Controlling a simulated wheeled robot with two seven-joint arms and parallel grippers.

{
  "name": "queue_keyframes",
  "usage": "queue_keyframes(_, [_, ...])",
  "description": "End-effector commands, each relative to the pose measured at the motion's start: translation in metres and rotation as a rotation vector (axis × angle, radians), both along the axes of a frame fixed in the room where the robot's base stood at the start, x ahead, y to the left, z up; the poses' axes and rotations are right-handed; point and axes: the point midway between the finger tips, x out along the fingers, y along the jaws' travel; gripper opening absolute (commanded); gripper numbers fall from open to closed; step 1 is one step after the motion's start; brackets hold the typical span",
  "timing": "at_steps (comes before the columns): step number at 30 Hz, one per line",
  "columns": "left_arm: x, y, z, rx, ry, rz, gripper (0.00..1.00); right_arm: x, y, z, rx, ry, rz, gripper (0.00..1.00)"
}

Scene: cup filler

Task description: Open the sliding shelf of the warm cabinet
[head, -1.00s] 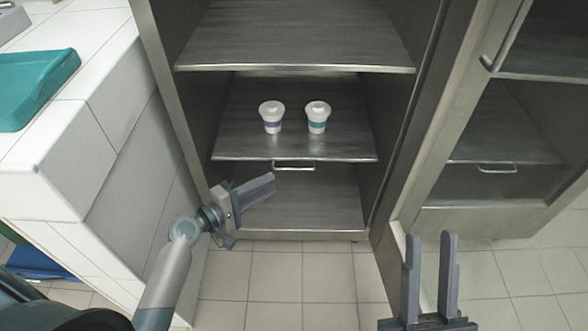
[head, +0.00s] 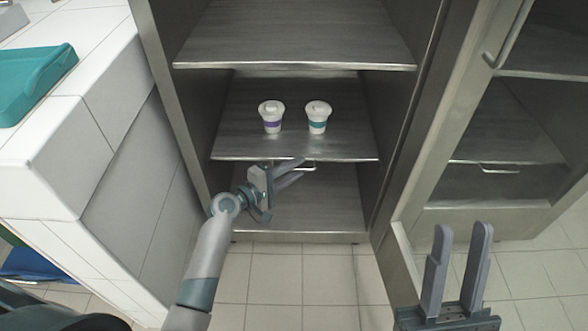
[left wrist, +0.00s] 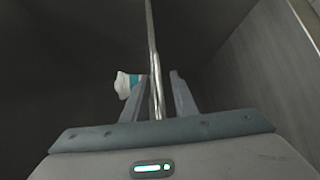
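The sliding shelf (head: 232,142) of the open steel cabinet is the middle one, with a bar handle (head: 306,167) under its front edge. Two white lidded cups stand on it, one with a purple band (head: 271,116) and one with a teal band (head: 317,117). My left gripper (head: 298,169) is at the handle, its fingers apart. In the left wrist view the shelf's edge (left wrist: 152,50) runs down between the open fingertips (left wrist: 160,82); contact cannot be told. My right gripper (head: 459,238) is open and empty in front of the cabinet door.
The cabinet door (head: 440,190) stands open at the right. A fixed-looking upper shelf (head: 295,35) is above. A white tiled counter (head: 60,150) with a teal tray (head: 30,85) stands at the left. The tiled floor in front is clear.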

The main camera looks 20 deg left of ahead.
Motion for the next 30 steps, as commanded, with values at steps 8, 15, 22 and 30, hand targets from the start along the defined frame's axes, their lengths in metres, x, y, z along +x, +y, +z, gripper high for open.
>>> queue_keyframes(8, [-0.0003, 0.0004, -0.0001, 0.0, 0.0, 0.0, 0.0, -0.0004, 0.0001, -0.0014, 0.0, 0.006, 0.0, 0.31])
queue_keyframes(15, [-0.0005, 0.0005, -0.0004, 0.0, 0.001, 0.0, 0.0, -0.0002, 0.0003, -0.002, -0.001, 0.008, 0.0, 0.31])
queue_keyframes(22, [-0.0005, 0.0005, -0.0007, 0.0, 0.001, 0.0, 0.0, 0.0002, 0.0006, -0.0027, -0.001, 0.01, -0.001, 0.31])
queue_keyframes(30, [-0.0006, 0.0006, -0.0009, 0.001, 0.002, 0.001, 0.0, 0.0003, 0.0007, -0.0031, 0.0, 0.011, 0.0, 0.31])
